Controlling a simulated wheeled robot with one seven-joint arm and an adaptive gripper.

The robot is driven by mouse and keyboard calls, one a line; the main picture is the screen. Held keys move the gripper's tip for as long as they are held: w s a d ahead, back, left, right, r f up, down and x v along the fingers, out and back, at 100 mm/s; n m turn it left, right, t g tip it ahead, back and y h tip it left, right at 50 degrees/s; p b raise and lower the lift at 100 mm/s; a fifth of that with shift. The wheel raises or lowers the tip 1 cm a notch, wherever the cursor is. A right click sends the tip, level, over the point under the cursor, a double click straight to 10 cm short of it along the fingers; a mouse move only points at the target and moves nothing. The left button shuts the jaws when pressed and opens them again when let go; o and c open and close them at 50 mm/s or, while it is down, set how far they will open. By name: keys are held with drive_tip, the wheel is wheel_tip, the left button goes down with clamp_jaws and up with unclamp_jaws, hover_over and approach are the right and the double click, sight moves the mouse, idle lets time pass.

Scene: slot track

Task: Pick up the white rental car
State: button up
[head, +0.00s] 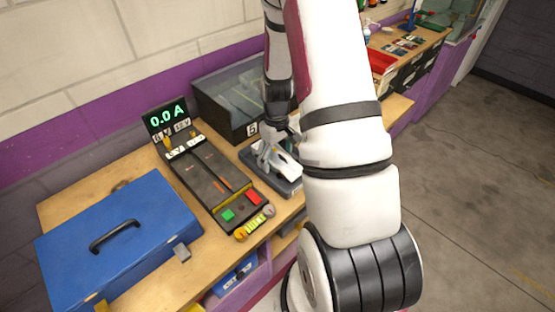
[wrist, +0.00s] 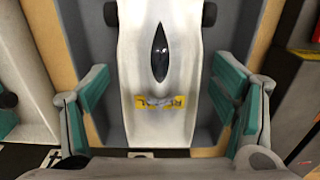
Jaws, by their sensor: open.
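The white car (wrist: 158,85) fills the middle of the wrist view, with a dark oval cockpit, black wheels and a yellow mark near its lower end. It lies in a grey tray (wrist: 211,112). My gripper (wrist: 160,105) is open, with one teal-padded finger on each side of the car. Gaps show between the pads and the car body. In the head view the white car (head: 286,160) sits in the dark tray (head: 290,187) on the bench, partly hidden by my gripper (head: 272,150) above it.
A track unit (head: 215,185) with a display reading 0.0 A (head: 166,114) stands left of the tray. A closed blue case (head: 150,215) lies farther left. A dark glass-topped case (head: 235,98) stands behind the tray. My arm hides the bench to the right.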

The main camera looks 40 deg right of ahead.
drive_tip(key=c, duration=1.4)
drive_tip(key=shift+o, duration=0.2)
drive_tip(key=shift+r, duration=0.1)
